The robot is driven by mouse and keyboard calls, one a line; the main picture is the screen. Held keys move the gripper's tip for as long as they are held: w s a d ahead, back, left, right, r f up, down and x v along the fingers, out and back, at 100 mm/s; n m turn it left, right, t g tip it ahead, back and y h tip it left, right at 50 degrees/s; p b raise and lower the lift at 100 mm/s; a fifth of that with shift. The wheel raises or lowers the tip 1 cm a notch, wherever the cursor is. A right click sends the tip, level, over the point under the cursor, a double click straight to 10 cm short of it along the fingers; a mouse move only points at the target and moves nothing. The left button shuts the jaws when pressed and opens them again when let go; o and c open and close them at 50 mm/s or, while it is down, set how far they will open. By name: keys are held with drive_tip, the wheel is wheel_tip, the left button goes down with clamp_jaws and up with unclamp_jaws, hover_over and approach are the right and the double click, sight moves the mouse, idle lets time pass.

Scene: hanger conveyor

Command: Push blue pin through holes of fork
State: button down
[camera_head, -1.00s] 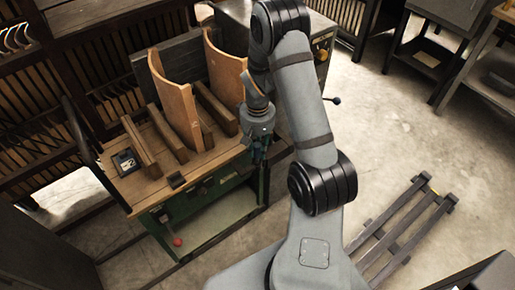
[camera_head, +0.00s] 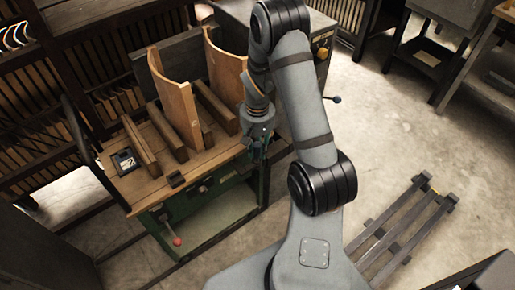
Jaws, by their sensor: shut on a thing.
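My gripper (camera_head: 257,156) points down at the right front edge of the wooden-topped green workbench (camera_head: 187,178). It is small and dark in this view. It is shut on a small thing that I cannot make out. I cannot pick out the blue pin or the fork with its holes. The gripper and the lower wrist may hide them, against the dark side of the bench.
Two curved wooden panels (camera_head: 177,100) and several wooden blocks stand on the bench. A small black box (camera_head: 125,161) lies at its left. A control cabinet (camera_head: 322,45) stands behind my arm. A dark slatted frame (camera_head: 400,230) lies on the floor at right, with open floor around it.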

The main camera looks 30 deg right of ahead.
drive_tip(key=shift+f+b, duration=0.9)
drive_tip(key=shift+f, duration=0.05)
drive_tip(key=c, duration=1.7)
unclamp_jaws()
drive_tip(key=shift+c, duration=0.2)
drive_tip(key=o, duration=0.3)
drive_tip(key=shift+o, duration=1.3)
wheel_tip(320, 180, up, 12)
drive_tip(key=shift+f, duration=0.1)
